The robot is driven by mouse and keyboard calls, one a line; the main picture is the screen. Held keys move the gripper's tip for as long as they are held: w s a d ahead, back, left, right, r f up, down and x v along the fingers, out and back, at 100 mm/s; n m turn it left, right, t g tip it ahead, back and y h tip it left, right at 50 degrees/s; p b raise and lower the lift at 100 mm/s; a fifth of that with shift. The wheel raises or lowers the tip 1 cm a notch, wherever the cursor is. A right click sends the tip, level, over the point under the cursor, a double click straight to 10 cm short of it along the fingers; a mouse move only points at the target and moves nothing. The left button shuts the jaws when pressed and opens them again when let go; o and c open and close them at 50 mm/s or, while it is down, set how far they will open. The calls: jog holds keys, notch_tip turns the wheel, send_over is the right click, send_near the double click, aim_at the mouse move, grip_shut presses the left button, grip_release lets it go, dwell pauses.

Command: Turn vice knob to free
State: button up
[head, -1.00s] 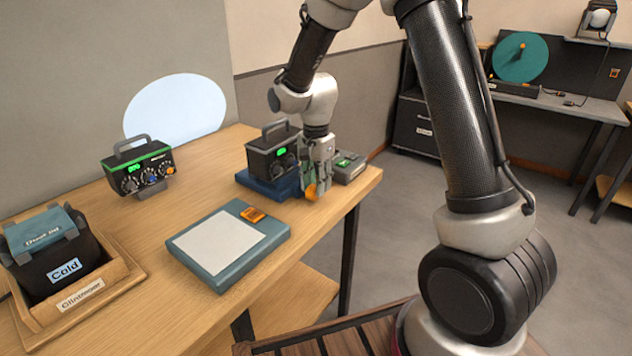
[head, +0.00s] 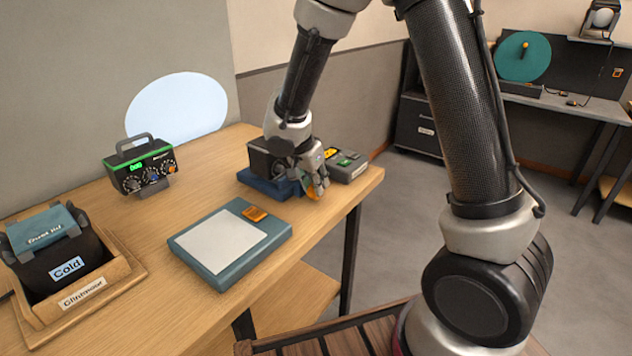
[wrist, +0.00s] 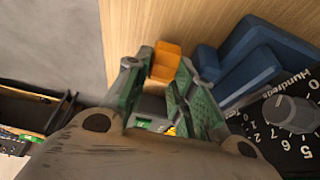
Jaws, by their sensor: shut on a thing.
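The blue vice (head: 262,186) sits at the right end of the wooden table under a black dial box (head: 262,160). In the wrist view the blue vice (wrist: 250,65) is to the right of my fingers. Its orange knob (head: 312,193) is at the front right, partly covered by my fingers. In the wrist view the orange knob (wrist: 166,62) shows between my fingertips. My gripper (head: 316,188), also seen in the wrist view (wrist: 163,78), is shut on the knob. The knob's markings are not readable.
A grey device with green buttons (head: 347,166) stands close behind my gripper. A teal pad with a white top (head: 215,248) lies in front. A green-trimmed dial box (head: 140,167) and a wooden tray (head: 128,270) are farther left. The table's right edge is close.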

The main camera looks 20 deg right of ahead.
dwell(0.3)
jog(key=o, duration=0.7)
jog(key=shift+o, duration=0.2)
jog(key=v, duration=1.2)
